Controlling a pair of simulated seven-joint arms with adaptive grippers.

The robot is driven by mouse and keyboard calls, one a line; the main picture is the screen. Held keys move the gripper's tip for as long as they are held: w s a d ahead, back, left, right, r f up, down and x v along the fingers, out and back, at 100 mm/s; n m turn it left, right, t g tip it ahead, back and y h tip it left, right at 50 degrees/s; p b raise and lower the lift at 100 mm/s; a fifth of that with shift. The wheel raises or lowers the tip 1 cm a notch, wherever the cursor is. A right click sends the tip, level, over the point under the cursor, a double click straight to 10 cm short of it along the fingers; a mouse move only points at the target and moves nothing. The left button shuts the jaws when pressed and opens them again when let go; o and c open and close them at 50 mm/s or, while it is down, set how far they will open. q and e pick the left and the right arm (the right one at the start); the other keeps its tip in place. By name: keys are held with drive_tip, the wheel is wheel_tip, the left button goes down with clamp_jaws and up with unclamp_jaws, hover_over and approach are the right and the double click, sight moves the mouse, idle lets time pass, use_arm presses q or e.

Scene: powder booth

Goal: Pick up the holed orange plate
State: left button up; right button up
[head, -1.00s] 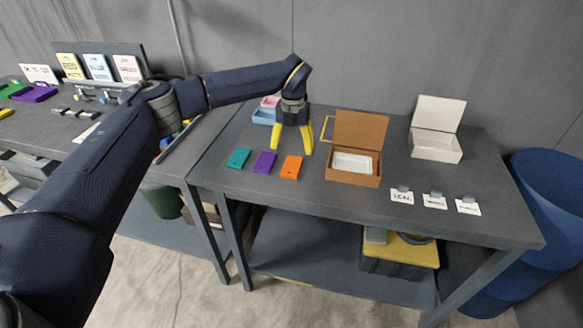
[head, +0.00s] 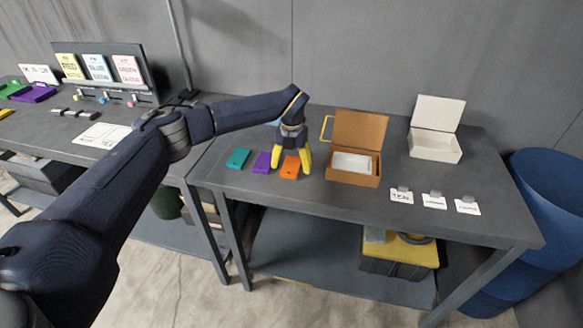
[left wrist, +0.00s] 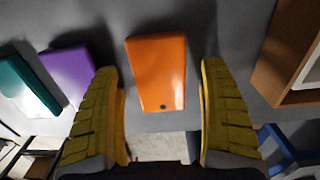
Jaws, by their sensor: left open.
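The orange plate (head: 290,168) lies flat on the table, at the right end of a row with a purple plate (head: 262,163) and a teal plate (head: 238,158). In the left wrist view the orange plate (left wrist: 158,72) shows one small dark hole near its lower edge. My left gripper (head: 291,168) is open with its yellow fingers pointing down over the orange plate. In the left wrist view the fingers (left wrist: 162,110) stand on either side of the plate, with a gap to each side. My right gripper is out of view.
A brown open box (head: 353,178) with a white insert stands just right of the gripper. A white open box (head: 435,146) stands farther right. Several small labels (head: 434,201) lie near the front edge. A blue bin (head: 550,200) stands beyond the table's right end.

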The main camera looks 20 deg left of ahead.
sight(292, 165)
use_arm(q)
drive_tip(key=shift+f, duration=0.1)
drive_tip(key=shift+c, duration=0.2)
drive_tip(key=c, duration=1.4)
wheel_tip(292, 165, up, 20)
